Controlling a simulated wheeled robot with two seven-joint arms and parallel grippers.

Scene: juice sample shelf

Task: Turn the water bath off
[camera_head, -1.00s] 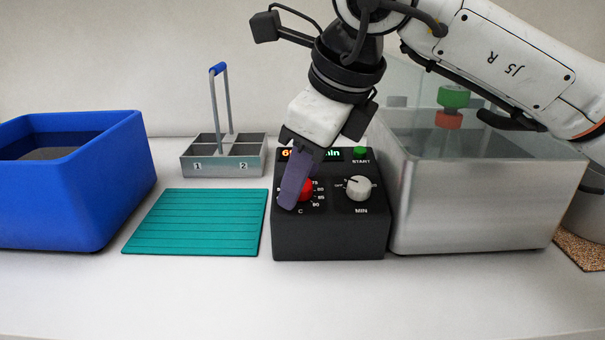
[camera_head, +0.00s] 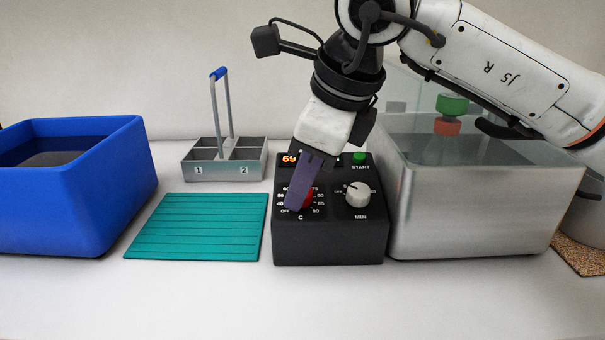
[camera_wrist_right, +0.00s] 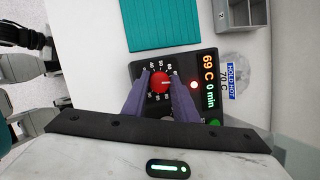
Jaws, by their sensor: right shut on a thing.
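The lit display (camera_wrist_right: 209,82) reads 69 C and 0 min. The white MIN knob (camera_head: 358,194) and green START button (camera_head: 360,157) are free. My left gripper is not in view.
A teal mat (camera_head: 197,226) lies left of the box. A grey divided rack (camera_head: 222,170) with a blue-topped handle is behind it. A blue bin (camera_head: 75,210) stands at far left.

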